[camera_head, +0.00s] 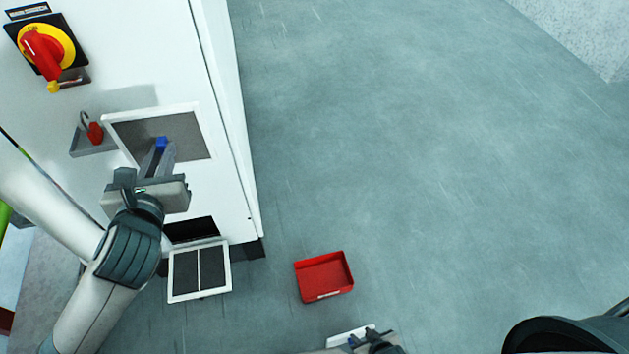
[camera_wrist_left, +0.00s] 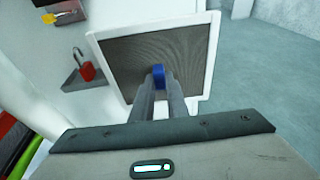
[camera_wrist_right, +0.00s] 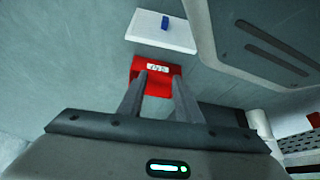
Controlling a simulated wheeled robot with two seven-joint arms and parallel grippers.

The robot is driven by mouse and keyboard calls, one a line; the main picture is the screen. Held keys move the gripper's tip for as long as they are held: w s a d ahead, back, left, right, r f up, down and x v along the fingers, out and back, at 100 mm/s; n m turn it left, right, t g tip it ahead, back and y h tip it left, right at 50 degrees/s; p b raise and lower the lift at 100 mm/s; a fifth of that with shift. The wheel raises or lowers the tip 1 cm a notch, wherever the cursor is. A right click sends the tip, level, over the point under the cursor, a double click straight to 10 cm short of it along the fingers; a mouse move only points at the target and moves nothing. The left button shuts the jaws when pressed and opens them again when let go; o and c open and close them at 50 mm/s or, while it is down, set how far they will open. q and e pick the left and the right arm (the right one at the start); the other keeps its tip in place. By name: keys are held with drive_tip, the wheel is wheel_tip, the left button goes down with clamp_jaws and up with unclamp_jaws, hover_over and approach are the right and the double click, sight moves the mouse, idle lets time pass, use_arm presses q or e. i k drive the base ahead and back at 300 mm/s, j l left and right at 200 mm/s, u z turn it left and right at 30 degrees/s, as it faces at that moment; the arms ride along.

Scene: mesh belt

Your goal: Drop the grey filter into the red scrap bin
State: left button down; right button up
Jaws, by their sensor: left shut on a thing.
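The grey filter (camera_head: 180,138), a grey mesh in a white frame, is in front of the white cabinet. It also shows in the left wrist view (camera_wrist_left: 190,60). My left gripper (camera_head: 160,150) is shut on its blue tab (camera_wrist_left: 158,76); the arm covers the filter's lower left part. The red scrap bin (camera_head: 323,277) is an open shallow box on the floor, right of the cabinet, and looks empty. My right gripper (camera_head: 372,338) is at the bottom edge of the head view, below the bin. In the right wrist view its fingers are apart with nothing between them; the bin (camera_wrist_right: 155,80) shows beyond.
A white panel with a blue tab (camera_wrist_right: 180,34) shows near the right gripper. The cabinet (camera_head: 120,75) carries a red-yellow switch (camera_head: 42,50) and a red padlock (camera_head: 95,133). A white-framed dark panel (camera_head: 199,268) sits below a dark slot (camera_head: 190,230). Floor to the right is clear.

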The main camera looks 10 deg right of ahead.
sight(320, 282)
drive_tip(key=k+z, duration=0.4)
drive_tip(key=k, duration=0.25)
drive_tip(key=i+l+u, duration=0.15)
drive_tip(key=l, duration=0.3)
drive_tip(key=i+l+u, duration=0.15)
drive_tip(key=l, duration=0.35)
drive_tip(key=i+l+u, duration=0.15)
drive_tip(key=l, duration=0.35)
drive_tip(key=l+u, duration=0.15)
drive_tip(key=l, duration=0.35)
